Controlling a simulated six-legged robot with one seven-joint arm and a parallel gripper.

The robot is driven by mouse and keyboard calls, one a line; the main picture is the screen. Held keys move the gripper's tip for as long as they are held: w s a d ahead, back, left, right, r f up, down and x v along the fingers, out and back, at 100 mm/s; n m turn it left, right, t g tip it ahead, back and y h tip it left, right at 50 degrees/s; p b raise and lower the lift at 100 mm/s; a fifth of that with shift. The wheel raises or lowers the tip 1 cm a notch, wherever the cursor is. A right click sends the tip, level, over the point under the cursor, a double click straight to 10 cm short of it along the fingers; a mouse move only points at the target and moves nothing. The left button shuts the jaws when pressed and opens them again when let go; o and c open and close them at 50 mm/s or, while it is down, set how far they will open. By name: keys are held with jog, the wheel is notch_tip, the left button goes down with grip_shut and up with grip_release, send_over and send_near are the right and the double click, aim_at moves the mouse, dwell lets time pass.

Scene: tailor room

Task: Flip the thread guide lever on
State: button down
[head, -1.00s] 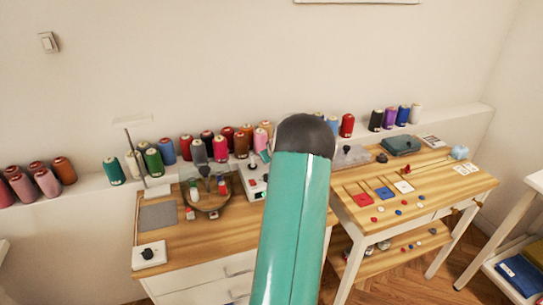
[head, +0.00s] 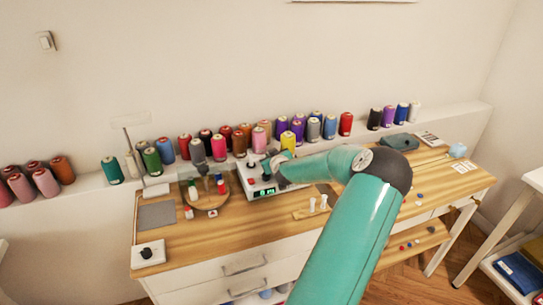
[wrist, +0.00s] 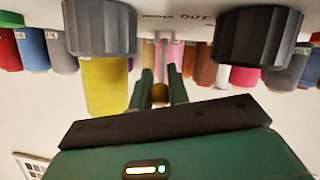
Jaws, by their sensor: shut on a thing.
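Between the knobs a thin metal lever (wrist: 164,50) with a rounded brass-coloured end shows. My gripper (wrist: 160,78) is shut on this lever, one dark green finger on each side. In the head view my gripper (head: 277,168) is at the box's right side; the lever cannot be made out there.
Several thread spools (head: 345,124) line the ledge close behind the box. A round holder (head: 207,203) with spools stands left of it. A wooden block with white pegs (head: 311,212) sits to the right.

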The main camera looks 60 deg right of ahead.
jog(key=shift+s+a+t+h, duration=0.1)
jog(key=shift+s+t+h, duration=0.1)
jog(key=shift+t+h, duration=0.15)
dwell(0.4)
jog(key=c, duration=1.3)
grip_release()
jog(key=shift+f, duration=0.1)
jog(key=shift+c, duration=0.2)
jog(key=v, duration=1.3)
jog(key=shift+s+a, duration=0.2)
jog(key=shift+a, duration=0.15)
